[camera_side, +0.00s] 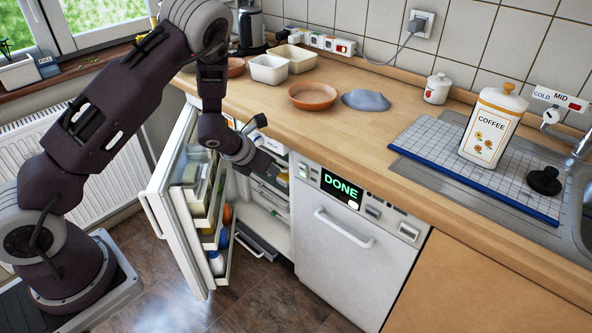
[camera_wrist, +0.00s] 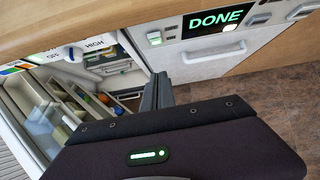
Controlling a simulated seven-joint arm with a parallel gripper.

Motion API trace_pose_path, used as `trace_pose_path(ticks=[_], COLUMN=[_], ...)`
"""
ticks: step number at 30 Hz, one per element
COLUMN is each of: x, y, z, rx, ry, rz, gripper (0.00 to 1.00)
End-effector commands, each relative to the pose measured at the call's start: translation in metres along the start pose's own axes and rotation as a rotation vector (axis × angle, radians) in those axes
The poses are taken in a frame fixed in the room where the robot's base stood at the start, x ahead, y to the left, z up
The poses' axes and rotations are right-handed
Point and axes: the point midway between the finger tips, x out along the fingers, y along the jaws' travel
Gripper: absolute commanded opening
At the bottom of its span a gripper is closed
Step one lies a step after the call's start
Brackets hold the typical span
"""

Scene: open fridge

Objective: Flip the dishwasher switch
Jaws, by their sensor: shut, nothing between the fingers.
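The dishwasher (camera_side: 335,245) has a white front with a bar handle and a control panel along its top. Its display (camera_side: 342,187) reads DONE in green, also in the wrist view (camera_wrist: 216,22). A small switch with a green light (camera_wrist: 155,38) sits left of the display; in the side view it is at the panel's left end (camera_side: 303,171). My gripper (camera_side: 286,179) is just left of the panel, before the open fridge. In the wrist view its fingers (camera_wrist: 165,88) are together and empty, below the switch and apart from it.
The open fridge door (camera_side: 170,215) with filled shelves stands left of my gripper. A fridge dial marked OFF and HIGH (camera_wrist: 75,53) is nearby. The counter (camera_side: 400,125) overhangs above, carrying bowls, a coffee canister (camera_side: 492,125) and a drying mat. Floor before the dishwasher is clear.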

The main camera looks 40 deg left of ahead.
Motion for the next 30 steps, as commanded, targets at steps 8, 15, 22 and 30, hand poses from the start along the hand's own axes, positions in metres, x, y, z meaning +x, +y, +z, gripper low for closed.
trace_pose_path(ticks=[8,15,22,30], x=[0.003,0.022,0.072,0.108], y=[-0.001,-0.001,-0.001,-0.002], z=[-0.003,-0.003,-0.003,0.02], rx=[0.028,0.026,0.023,0.02], ry=[0.003,0.004,0.003,-0.003], rz=[-0.007,-0.007,-0.007,-0.007], gripper=[0.0,0.0,0.0,0.0])
